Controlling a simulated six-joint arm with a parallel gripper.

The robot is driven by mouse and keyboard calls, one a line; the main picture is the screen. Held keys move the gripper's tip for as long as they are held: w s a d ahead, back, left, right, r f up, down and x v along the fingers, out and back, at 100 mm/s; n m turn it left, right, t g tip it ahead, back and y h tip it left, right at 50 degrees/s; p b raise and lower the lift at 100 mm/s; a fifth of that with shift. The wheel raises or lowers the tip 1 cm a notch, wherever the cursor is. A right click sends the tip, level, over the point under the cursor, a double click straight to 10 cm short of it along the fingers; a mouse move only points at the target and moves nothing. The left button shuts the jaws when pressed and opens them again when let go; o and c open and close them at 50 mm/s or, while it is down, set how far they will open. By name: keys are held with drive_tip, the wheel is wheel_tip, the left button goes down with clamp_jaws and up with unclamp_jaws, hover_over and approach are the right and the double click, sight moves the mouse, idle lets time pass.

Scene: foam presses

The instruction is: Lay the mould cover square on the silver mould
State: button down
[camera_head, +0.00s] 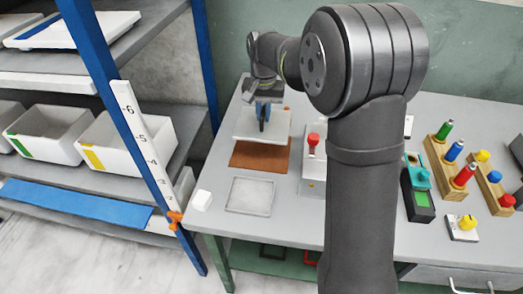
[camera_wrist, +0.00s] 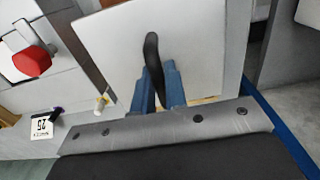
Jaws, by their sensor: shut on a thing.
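The mould cover (camera_head: 245,126) is a pale square plate with an upright black handle (camera_wrist: 152,58). My gripper (camera_head: 263,115) has blue fingers shut on that handle, and the cover hangs about level. In the head view the cover appears over the back of a brown mat (camera_head: 258,154), apparently raised above it; the exact gap is hard to tell. In the wrist view the cover (camera_wrist: 205,45) fills the upper middle, beyond the fingers. The silver mould (camera_head: 250,196) lies flat on the table in front of the mat, with nothing on it. I cannot make it out in the wrist view.
A press with a red knob (camera_head: 313,140) stands just right of the cover. A small white block (camera_head: 201,200) sits at the table's left corner. A blue-framed shelf (camera_head: 120,110) with white bins (camera_head: 115,150) stands left. Wooden blocks with coloured pegs (camera_head: 452,165) are far right.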

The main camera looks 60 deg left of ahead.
drive_tip(key=f, duration=1)
drive_tip(key=shift+s+a+f, duration=0.2)
drive_tip(key=shift+s+f, duration=0.05)
drive_tip(key=shift+f, duration=0.1)
drive_tip(key=shift+f, duration=0.15)
drive_tip(key=c, duration=1.5)
unclamp_jaws()
drive_tip(key=shift+o, duration=0.2)
wheel_tip(320, 180, up, 12)
drive_tip(key=shift+r, duration=0.15)
